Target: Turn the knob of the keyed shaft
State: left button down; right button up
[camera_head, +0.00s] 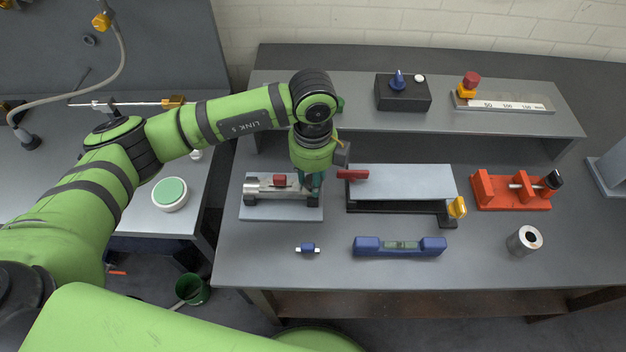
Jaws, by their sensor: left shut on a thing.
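The keyed shaft (258,187) is a silver cylinder lying level in dark supports on a light grey plate (260,212), at the left of the front bench. My left gripper (312,190) reaches down from above at the shaft's right end. It is shut on the knob there, and the fingers and wrist hide most of that knob. How far the knob is turned cannot be seen. My right gripper is not in view.
A grey plate on a black frame with a red handle (352,174) stands close right of my left gripper. A blue level (400,246) and a small blue piece (307,248) lie in front. A raised shelf (460,122) runs behind. An orange vise (500,192) stands right.

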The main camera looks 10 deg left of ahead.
pick_arm(q)
jog(key=shift+f+m+b, duration=0.3)
jog(key=shift+m+b, duration=0.3)
jog(key=shift+m, duration=0.5)
jog(key=c, duration=0.8)
grip_release()
jog(key=shift+r, duration=0.3)
jog(key=shift+p, duration=0.3)
jog(key=shift+r, duration=0.2)
jog(key=shift+r+p, duration=0.6)
jog(key=shift+r, duration=0.25)
jog(key=shift+r, duration=0.1)
jog(key=shift+r+p, duration=1.7)
jog(key=shift+r, duration=1.25)
jog(key=shift+f, duration=0.1)
